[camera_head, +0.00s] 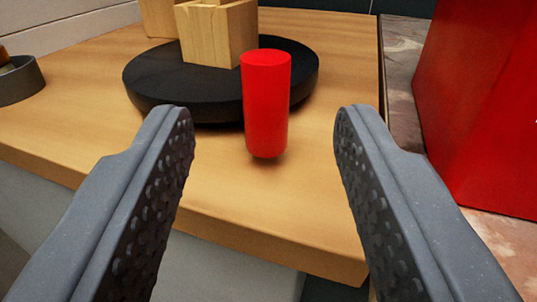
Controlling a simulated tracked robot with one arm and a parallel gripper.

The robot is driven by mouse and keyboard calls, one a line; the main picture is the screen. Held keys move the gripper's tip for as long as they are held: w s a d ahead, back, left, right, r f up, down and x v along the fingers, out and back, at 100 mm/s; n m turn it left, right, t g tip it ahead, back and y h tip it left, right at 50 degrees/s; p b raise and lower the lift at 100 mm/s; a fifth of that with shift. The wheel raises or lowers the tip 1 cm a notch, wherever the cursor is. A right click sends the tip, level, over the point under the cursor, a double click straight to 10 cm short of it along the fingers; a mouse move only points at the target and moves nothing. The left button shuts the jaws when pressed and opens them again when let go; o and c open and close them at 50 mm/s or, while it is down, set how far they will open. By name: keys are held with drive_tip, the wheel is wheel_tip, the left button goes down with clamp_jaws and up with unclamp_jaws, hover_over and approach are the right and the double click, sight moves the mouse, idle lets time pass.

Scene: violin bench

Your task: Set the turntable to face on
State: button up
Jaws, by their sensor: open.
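The turntable (150,80) is a round black disc on the wooden bench top. I cannot tell whether the cylinder is joined to the disc. My gripper (263,125) is open, with one grey padded finger to the left and one to the right of the cylinder. The fingers appear nearer to me than the cylinder and do not touch it.
The bench top (230,190) is bare in front of the disc and ends at a near edge and a right edge. A dark round dish (22,82) sits at the far left. A large red box-like object (485,100) stands beyond the right edge.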

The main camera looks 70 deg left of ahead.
drive_tip(key=v, duration=0.4)
drive_tip(key=shift+d, duration=0.3)
